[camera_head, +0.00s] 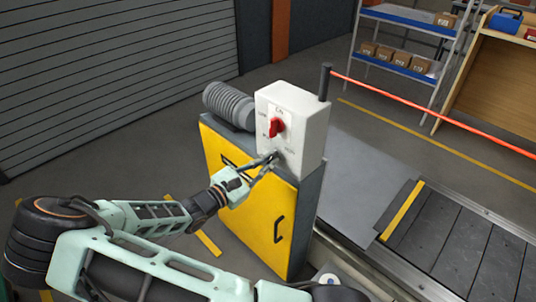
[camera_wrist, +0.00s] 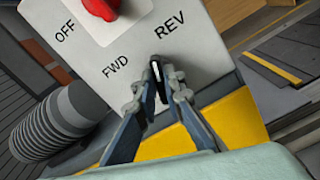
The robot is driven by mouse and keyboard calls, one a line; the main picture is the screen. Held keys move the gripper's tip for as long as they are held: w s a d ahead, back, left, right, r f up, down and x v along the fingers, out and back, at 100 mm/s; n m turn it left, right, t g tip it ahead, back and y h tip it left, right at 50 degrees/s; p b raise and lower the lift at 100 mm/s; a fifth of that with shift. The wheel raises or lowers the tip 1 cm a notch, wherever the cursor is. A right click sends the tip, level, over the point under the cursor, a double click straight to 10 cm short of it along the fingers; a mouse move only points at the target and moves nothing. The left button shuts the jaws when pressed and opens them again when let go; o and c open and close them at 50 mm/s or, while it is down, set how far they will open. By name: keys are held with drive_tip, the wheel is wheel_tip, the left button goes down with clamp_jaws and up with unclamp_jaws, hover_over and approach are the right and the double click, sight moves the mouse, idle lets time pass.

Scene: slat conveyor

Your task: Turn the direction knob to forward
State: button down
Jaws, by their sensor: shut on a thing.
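The white control box (camera_head: 305,122) stands on a yellow-fronted cabinet (camera_head: 248,200). The direction knob (camera_wrist: 156,68) is small and dark with a pale mark, low on the box face between the FWD label (camera_wrist: 115,66) on the left and the REV label (camera_wrist: 169,42) on the right. My gripper (camera_wrist: 158,90) is shut on this knob, one finger at each side. In the head view my gripper (camera_head: 270,160) reaches the lower box face and mostly hides the knob. I cannot tell for sure which label the knob points to.
A red rotary switch (camera_head: 277,127) sits above the knob, with an OFF label (camera_wrist: 65,32) near it in the wrist view. A grey ribbed motor (camera_head: 229,104) is left of the box. A dark post (camera_head: 325,82) with a red barrier line rises behind it. The conveyor (camera_head: 450,236) lies right.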

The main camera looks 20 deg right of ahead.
drive_tip(key=n+p, duration=0.4)
drive_tip(key=n, duration=0.2)
drive_tip(key=shift+r+p, duration=0.15)
drive_tip(key=shift+p, duration=0.2)
drive_tip(key=n+p, duration=0.2)
drive_tip(key=n, duration=0.3)
drive_tip(key=shift+w+n, duration=0.1)
drive_tip(key=shift+n, duration=0.3)
drive_tip(key=shift+f, duration=0.2)
drive_tip(key=c, duration=2)
unclamp_jaws()
drive_tip(key=shift+a, duration=0.1)
drive_tip(key=v, duration=1.2)
drive_tip(key=shift+r, duration=0.1)
